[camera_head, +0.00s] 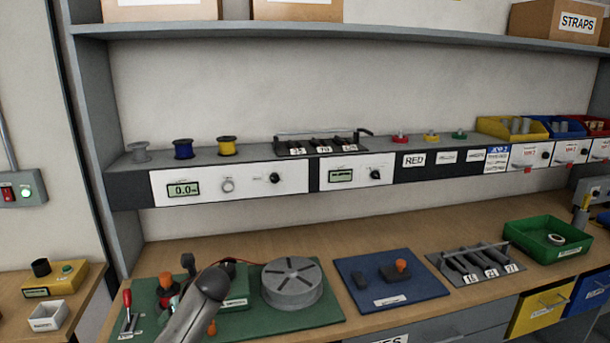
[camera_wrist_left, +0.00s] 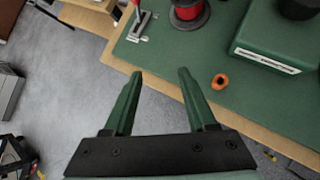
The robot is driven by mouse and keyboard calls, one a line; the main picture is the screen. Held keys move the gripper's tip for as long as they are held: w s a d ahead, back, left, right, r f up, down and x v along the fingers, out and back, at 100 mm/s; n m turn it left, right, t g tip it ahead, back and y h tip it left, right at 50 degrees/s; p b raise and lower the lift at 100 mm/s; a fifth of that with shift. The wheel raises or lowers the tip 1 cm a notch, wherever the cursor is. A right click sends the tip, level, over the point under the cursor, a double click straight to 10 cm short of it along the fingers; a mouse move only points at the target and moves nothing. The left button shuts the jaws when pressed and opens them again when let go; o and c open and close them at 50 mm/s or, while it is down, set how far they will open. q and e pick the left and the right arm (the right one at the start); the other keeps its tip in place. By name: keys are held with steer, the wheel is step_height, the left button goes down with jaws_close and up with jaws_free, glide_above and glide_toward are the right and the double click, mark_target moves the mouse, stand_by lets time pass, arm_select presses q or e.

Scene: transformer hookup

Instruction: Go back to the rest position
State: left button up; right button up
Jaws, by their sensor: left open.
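In the left wrist view my left gripper (camera_wrist_left: 158,75) is open, with nothing between its two green fingers. It is by the front edge of the workbench, with floor below and the green mat (camera_wrist_left: 185,70) beyond. In the head view a grey link of my left arm (camera_head: 195,315) reaches up from the bottom edge in front of the green mat (camera_head: 320,312); the fingers cannot be made out there. My right gripper is in neither view.
On the mat are a red-handled lever (camera_head: 127,300), a red spool (camera_wrist_left: 190,14), a green box (camera_head: 237,290), an orange piece (camera_wrist_left: 220,81) and a grey slotted drum (camera_head: 291,280). A blue mat (camera_head: 350,270) and green bin (camera_head: 520,233) stand right. A shelf with meters (camera_head: 230,184) runs behind.

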arm_select(q)
steer(key=s+d+f+n+h, duration=0.2)
steer(key=s+d+f+n, duration=0.1)
steer(key=s+f+n, duration=0.5)
steer(key=s+d+f+n+h, duration=0.25)
steer(key=s+f+n, duration=0.3)
steer(key=s, duration=0.55)
steer(key=s+d+r+n+h, duration=0.1)
steer(key=s+r+n+h, duration=0.1)
steer(key=s+n, duration=0.6)
steer(key=s+d+r+n+h, duration=0.15)
steer(key=s+n, duration=0.35)
steer(key=s, duration=0.7)
steer(key=w+d+f+t+h, duration=0.1)
steer(key=w+d+f+t, duration=0.1)
steer(key=f, duration=0.3)
steer(key=w+d+f+t, duration=0.2)
steer(key=w+f, duration=0.1)
steer(key=f, duration=0.2)
steer(key=shift+f+m+t+h, duration=0.35)
steer(key=shift+t+h, duration=0.05)
